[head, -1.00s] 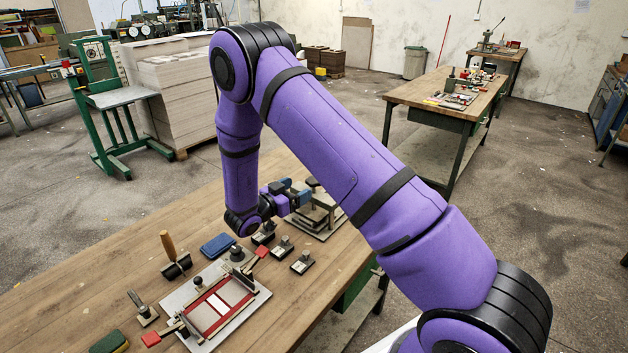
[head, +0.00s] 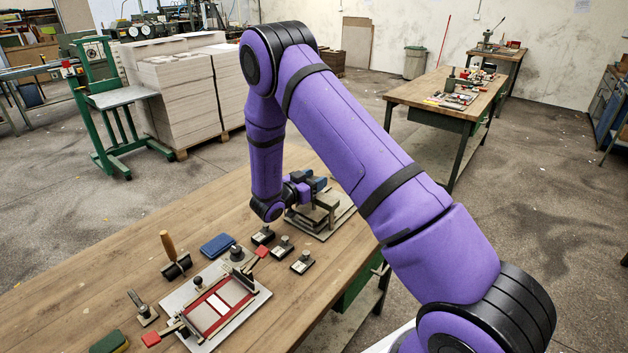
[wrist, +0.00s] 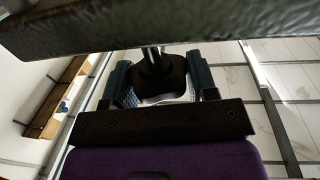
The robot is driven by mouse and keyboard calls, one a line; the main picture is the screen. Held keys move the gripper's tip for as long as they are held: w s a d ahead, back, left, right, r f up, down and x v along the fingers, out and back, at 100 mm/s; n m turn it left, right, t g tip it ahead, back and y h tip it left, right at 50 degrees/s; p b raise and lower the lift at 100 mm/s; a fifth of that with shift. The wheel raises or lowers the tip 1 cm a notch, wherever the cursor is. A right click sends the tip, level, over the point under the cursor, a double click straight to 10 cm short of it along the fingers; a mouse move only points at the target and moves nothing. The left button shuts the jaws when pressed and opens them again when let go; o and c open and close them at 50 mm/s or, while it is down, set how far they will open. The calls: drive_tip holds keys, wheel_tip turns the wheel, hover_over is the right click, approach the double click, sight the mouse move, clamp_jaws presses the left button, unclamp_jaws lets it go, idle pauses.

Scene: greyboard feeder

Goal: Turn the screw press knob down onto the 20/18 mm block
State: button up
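The screw press (head: 324,222) stands on its pale base plate at the far right of the workbench, partly hidden by my arm. My gripper (head: 318,186), with blue fingers, is at the top of the press. In the wrist view, a dark round knob (wrist: 160,75) on a shiny spindle lies between the two blue fingers of my gripper (wrist: 160,83). The fingers stand apart, one on each side of it; whether they touch it is unclear. A broad dark part (wrist: 160,30) crosses the top of that view. I cannot make out a 20/18 mm marking on any block.
Several small black blocks (head: 302,262) with knobs stand in front of the press. A red-framed jig (head: 220,305), a blue pad (head: 217,245) and a wooden-handled roller (head: 175,258) lie to the left. The near left of the workbench (head: 60,300) is mostly bare.

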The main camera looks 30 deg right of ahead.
drive_tip(key=c, duration=0.4)
drive_tip(key=shift+g, duration=0.3)
drive_tip(key=m+g, duration=0.4)
drive_tip(key=g, duration=0.2)
drive_tip(key=shift+h, duration=0.3)
drive_tip(key=shift+m+g+y, duration=0.6)
drive_tip(key=shift+m+g, duration=1.1)
drive_tip(key=shift+g, duration=1)
drive_tip(key=o, duration=1)
drive_tip(key=shift+c, duration=0.2)
drive_tip(key=shift+a, duration=0.1)
